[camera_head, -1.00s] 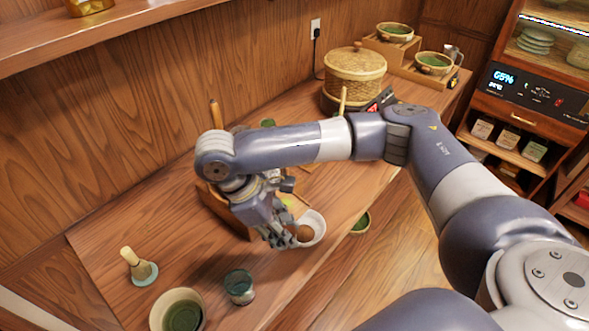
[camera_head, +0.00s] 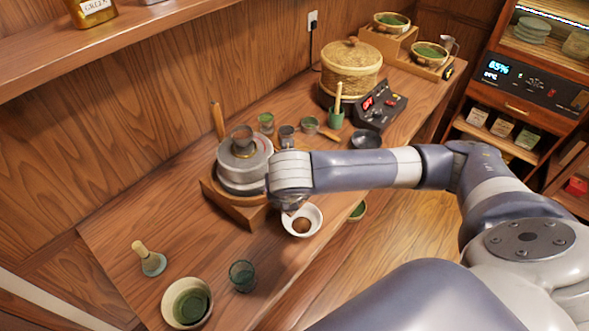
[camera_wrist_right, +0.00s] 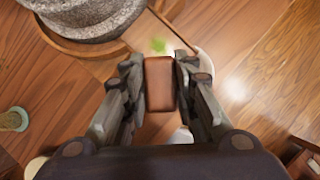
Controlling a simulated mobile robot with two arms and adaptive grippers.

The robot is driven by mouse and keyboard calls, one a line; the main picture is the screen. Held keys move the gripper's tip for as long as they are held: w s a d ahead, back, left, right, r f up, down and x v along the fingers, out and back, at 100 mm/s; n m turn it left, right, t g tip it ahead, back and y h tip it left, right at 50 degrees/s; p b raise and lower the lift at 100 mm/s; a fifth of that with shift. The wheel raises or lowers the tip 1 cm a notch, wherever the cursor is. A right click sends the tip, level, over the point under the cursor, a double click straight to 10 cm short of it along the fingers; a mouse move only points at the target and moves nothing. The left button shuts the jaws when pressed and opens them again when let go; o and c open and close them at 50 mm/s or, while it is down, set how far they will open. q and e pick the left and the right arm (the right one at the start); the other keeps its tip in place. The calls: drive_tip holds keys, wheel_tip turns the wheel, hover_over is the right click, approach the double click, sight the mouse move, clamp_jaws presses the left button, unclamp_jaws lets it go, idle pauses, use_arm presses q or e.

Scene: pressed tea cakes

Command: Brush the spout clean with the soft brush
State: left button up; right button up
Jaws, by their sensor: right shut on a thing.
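The grey stone mill (camera_head: 243,165) stands on a wooden base (camera_head: 240,212); it also shows at the top left of the right wrist view (camera_wrist_right: 85,20). A bright green patch (camera_wrist_right: 158,45) lies beside the mill, just beyond my fingertips; I cannot make out the spout's shape. My right gripper (camera_wrist_right: 160,82) is shut on a reddish-brown block (camera_wrist_right: 160,84), apparently the brush's handle. Any bristles are hidden. In the head view my forearm and wrist hide most of this gripper, between the mill and a white bowl (camera_head: 317,214). My left gripper is out of view.
A control box (camera_head: 380,107) and a woven basket (camera_head: 351,68) stand farther back.

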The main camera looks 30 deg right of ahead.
drive_tip(key=w+d+r+n+y+p, duration=0.2)
drive_tip(key=d+r+n+y+p, duration=0.15)
drive_tip(key=n, duration=0.55)
drive_tip(key=shift+y, duration=0.45)
drive_tip(key=b+x, duration=0.6)
drive_tip(key=shift+w+a+r, duration=0.15)
drive_tip(key=shift+w, duration=0.25)
drive_tip(key=shift+w+f+b, duration=0.1)
drive_tip(key=shift+f+b, duration=0.25)
drive_tip(key=shift+f, duration=0.55)
drive_tip(key=shift+f, duration=0.55)
drive_tip(key=shift+f+p, duration=0.1)
drive_tip(key=shift+p, duration=0.2)
idle(0.4)
